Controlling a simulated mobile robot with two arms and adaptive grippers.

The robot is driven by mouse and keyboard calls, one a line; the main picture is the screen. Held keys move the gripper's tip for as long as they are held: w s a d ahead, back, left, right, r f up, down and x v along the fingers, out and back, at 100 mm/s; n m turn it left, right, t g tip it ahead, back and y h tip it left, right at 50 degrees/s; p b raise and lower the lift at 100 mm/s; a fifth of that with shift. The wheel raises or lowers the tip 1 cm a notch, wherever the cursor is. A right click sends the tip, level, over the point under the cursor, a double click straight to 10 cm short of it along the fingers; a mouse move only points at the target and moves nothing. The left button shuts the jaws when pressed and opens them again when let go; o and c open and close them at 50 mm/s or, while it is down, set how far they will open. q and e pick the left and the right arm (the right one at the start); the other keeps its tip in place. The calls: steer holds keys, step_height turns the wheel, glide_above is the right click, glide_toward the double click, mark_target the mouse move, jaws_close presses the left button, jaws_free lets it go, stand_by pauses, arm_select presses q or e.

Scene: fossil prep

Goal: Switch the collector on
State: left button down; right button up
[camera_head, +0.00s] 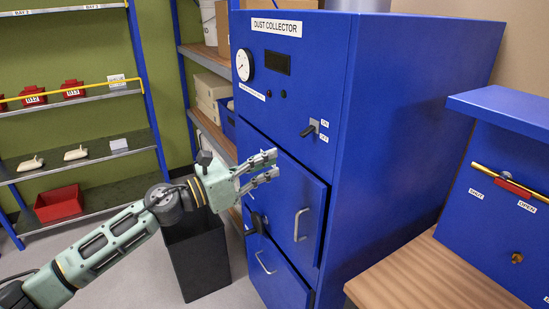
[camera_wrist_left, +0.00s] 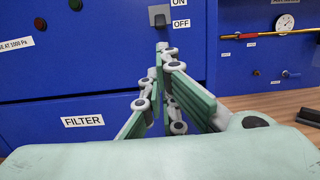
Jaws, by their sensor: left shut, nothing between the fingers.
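The dust collector (camera_head: 275,95) is a tall blue cabinet with a round gauge (camera_head: 244,65) and a dark, blank-looking display (camera_head: 277,62). Its lever switch (camera_head: 309,130) has a dark grip, beside ON and OFF labels on the right of the upper panel. The switch also shows in the left wrist view (camera_wrist_left: 160,17); its grip sits low, about level with OFF. My left gripper (camera_head: 274,166) is shut and empty, in front of the cabinet, below and left of the switch and apart from it. My right gripper is not in view.
The filter door (camera_head: 282,190) below the panel stands slightly proud, with a metal handle (camera_head: 300,225). A dark bin (camera_head: 198,262) stands under my left arm. A wooden bench (camera_head: 420,277) with a blue box (camera_head: 500,215) and red-handled valve is at right. Shelves (camera_head: 80,155) stand at left.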

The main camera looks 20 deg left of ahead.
mark_target(307, 131)
arm_select(q)
steer(key=p+x, duration=0.3)
steer(key=x, duration=0.4)
steer(key=shift+w+d+r, duration=0.1)
steer(key=shift+w+r, duration=0.05)
steer(key=shift+w+d+p, duration=0.4)
steer(key=shift+w+d, duration=0.05)
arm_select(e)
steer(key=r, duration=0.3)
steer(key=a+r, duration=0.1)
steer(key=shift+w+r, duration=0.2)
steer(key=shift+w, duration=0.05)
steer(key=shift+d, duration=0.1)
arm_select(q)
steer(key=shift+a, duration=0.2)
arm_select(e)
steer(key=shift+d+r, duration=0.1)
